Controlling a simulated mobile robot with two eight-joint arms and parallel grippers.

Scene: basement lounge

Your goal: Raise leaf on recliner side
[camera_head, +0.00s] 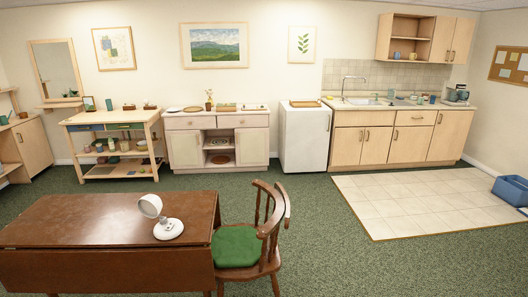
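A brown wooden drop-leaf table (90,220) stands in the left foreground with its top flat. A leaf (105,272) hangs down along the near side of the table; its lower part runs toward the bottom edge of the view. No recliner is in view, so I cannot tell which side of the table faces it. The far side under the tabletop is hidden. Neither of my grippers shows.
A white round-headed stand (168,228) sits on the tabletop near its right end. A wooden chair with a green cushion (236,246) stands close to that end. Cabinets (184,147) and a white fridge (304,138) line the back wall. Green carpet (330,250) is clear on the right.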

